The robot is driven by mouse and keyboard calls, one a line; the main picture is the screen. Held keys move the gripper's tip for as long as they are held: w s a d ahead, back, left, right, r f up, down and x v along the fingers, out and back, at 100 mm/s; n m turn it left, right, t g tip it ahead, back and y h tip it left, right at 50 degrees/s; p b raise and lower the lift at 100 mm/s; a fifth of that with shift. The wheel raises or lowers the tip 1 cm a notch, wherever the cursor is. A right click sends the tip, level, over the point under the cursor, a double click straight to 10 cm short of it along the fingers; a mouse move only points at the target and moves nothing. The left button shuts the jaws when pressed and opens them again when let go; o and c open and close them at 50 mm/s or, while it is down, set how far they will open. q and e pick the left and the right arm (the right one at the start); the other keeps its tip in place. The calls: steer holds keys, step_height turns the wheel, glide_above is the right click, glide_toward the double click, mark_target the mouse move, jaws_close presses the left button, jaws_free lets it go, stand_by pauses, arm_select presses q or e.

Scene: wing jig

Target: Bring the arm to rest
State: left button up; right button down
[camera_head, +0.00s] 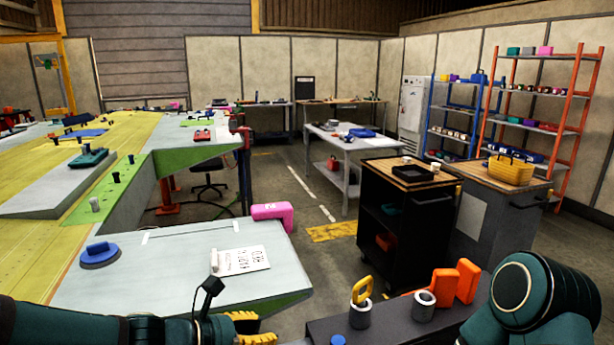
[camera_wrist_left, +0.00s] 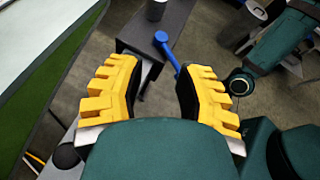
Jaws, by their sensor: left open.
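My left arm comes in along the bottom left of the head view. My left gripper (camera_head: 252,328) has yellow fingers and is near the front edge of the pale wing panel (camera_head: 185,262), partly cut off by the frame. In the left wrist view, my left gripper (camera_wrist_left: 160,78) has its two yellow fingers spread apart, with nothing held between them. A blue tool (camera_wrist_left: 163,42) shows beyond the fingers at the dark bench. A dark green link of my other arm fills the bottom right of the head view; its gripper is hidden.
A dark bench (camera_head: 385,318) at the front holds grey cups (camera_head: 423,306), a yellow-handled item (camera_head: 362,290) and orange blocks (camera_head: 467,281). A blue disc (camera_head: 100,256) and a white sign (camera_head: 240,261) lie on the panel. A pink case (camera_head: 272,215) is behind. A black cart (camera_head: 405,220) stands right.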

arm_select(q)
steer(key=s+f+m+g+y, duration=0.2)
steer(key=s+f+m, duration=0.3)
steer(key=f+m, duration=0.7)
steer(key=s+a+f+m+g+y, duration=0.1)
steer(key=s+f+m+g+y, duration=0.2)
steer(key=f+m, duration=0.9)
step_height(320, 180, down, 9)
steer(key=shift+s+r+m+y, duration=0.15)
steer(key=shift+s+m+y, duration=0.15)
steer(key=shift+s+y, duration=0.75)
steer(key=shift+a, duration=0.1)
